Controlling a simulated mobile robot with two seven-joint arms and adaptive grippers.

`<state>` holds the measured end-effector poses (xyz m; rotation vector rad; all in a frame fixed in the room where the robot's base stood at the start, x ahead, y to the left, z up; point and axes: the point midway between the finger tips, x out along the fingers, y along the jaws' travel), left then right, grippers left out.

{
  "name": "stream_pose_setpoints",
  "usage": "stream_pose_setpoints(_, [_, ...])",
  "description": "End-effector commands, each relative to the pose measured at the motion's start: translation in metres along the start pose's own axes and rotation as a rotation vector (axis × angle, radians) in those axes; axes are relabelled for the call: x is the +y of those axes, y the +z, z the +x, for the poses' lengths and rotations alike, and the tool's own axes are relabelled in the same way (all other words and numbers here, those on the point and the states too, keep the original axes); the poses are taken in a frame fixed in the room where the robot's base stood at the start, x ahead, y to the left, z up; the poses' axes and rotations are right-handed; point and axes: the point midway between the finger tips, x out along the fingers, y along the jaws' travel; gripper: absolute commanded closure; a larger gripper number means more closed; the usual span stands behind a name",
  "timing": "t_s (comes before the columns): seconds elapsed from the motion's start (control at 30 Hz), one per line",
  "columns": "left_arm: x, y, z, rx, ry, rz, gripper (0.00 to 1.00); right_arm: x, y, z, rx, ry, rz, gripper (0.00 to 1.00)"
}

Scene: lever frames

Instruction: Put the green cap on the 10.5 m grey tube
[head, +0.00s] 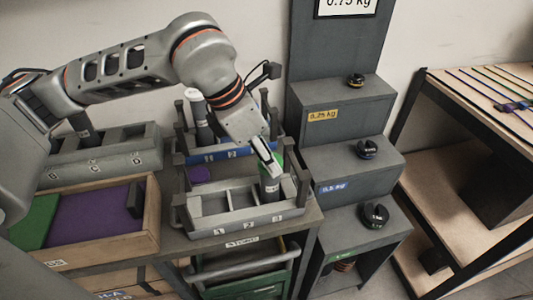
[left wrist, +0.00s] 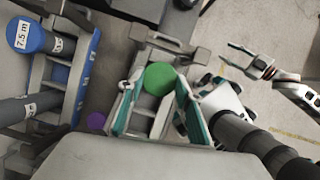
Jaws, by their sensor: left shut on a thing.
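My left gripper (head: 268,165) is shut on the green cap (head: 279,158), at the top of a grey tube (head: 270,189). The tube stands upright in the right compartment of the front grey tray (head: 216,222); its label is too small to read. I cannot tell whether the cap touches the tube or sits just above it. In the left wrist view the green cap (left wrist: 160,79) is a round disc between the fingers of the left gripper (left wrist: 155,100), and it hides the tube.
A rack with a blue front (head: 213,156) stands behind the tray. A blue cap marked 7.5 m (left wrist: 25,36) is at the left in the wrist view. A purple disc (head: 200,174) lies beside the tray. Grey steps with black weights (head: 375,215) stand to the right.

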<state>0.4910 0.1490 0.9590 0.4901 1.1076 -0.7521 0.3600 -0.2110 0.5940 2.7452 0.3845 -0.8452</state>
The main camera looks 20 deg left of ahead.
Motion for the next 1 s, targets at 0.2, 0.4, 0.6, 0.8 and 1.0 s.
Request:
stream_pose_setpoints(0.2, [0.0001, 0.0000, 0.0002, -0.001, 0.000, 0.000, 0.76, 0.0002, 0.0000, -0.0001, 0.000, 0.000, 0.000, 0.60])
stream_pose_setpoints(0.4, [0.0001, -0.0001, 0.0002, -0.001, 0.000, 0.000, 0.76, 0.0002, 0.0001, -0.0001, 0.000, 0.000, 0.000, 0.60])
stream_pose_setpoints(0.6, [0.0001, -0.0007, 0.0018, 0.000, 0.000, 0.000, 0.76, -0.0003, 0.0014, 0.0000, -0.002, 0.000, 0.000, 0.60])
stream_pose_setpoints(0.8, [0.0002, -0.0021, 0.0053, 0.000, 0.000, 0.000, 0.76, -0.0013, 0.0045, 0.0002, -0.006, -0.002, 0.001, 0.60])
stream_pose_setpoints(1.0, [0.0003, -0.0028, 0.0071, -0.001, 0.000, 0.000, 0.76, -0.0019, 0.0060, 0.0002, -0.008, -0.003, 0.001, 0.60])
